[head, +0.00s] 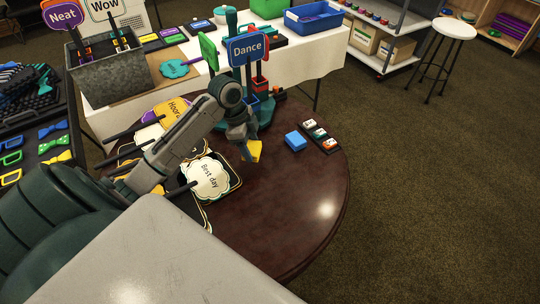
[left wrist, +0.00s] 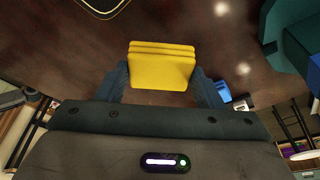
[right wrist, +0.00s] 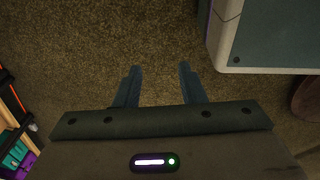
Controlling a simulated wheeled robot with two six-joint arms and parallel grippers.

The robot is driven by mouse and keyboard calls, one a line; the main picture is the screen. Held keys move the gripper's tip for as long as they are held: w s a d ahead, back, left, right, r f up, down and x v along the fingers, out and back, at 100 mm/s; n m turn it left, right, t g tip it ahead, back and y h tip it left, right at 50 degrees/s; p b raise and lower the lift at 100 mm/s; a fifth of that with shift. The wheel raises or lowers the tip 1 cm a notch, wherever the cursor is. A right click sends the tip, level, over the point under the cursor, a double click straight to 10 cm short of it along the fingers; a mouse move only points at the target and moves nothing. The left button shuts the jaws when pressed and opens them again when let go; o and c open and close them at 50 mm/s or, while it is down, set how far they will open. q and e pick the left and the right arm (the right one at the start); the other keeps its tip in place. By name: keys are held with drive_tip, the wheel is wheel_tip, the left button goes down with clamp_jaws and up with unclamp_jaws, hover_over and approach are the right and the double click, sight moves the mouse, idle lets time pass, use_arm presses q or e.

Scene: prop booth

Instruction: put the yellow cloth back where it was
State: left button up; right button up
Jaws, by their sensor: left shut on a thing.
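The yellow cloth (head: 252,151) is a small folded stack with several layers. My left gripper (head: 243,136) is shut on it above the dark round table (head: 290,230). In the left wrist view the cloth (left wrist: 161,66) sits between the two fingers of my left gripper (left wrist: 160,85). A blue folded cloth (head: 295,141) lies on the table to the right of it. My right gripper (right wrist: 158,85) is open and empty over the carpet, seen only in the right wrist view.
A dark tray with small pieces (head: 319,137) lies right of the blue cloth. Speech-bubble signs, including "Best day" (head: 207,178), lie at the table's left. A teal holder with a "Dance" sign (head: 247,47) stands at the back. The table's right front is clear.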

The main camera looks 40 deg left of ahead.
use_arm(q)
drive_tip(key=shift+m, duration=0.3)
drive_tip(key=s+b, duration=0.1)
drive_tip(key=s, duration=0.1)
drive_tip(key=s+d+b, duration=0.1)
drive_tip(key=s, duration=0.1)
drive_tip(key=s+d+f+b, duration=0.1)
drive_tip(key=s, duration=0.1)
drive_tip(key=shift+s+d+f, duration=0.1)
drive_tip(key=shift+s+d, duration=0.1)
drive_tip(key=shift+s, duration=0.05)
drive_tip(key=shift+s+d, duration=0.15)
drive_tip(key=shift+s, duration=0.15)
drive_tip(key=shift+w, duration=0.15)
drive_tip(key=w, duration=1)
drive_tip(key=w+f, duration=0.1)
drive_tip(key=w, duration=0.4)
drive_tip(key=shift+w+d, duration=0.1)
drive_tip(key=shift+w+f, duration=0.15)
wheel_tip(320, 180, down, 3)
drive_tip(key=shift+r+p, duration=0.1)
drive_tip(key=shift+p, duration=0.35)
drive_tip(key=shift+f, duration=0.3)
use_arm(e)
drive_tip(key=shift+w+f, duration=0.6)
drive_tip(key=shift+w, duration=0.35)
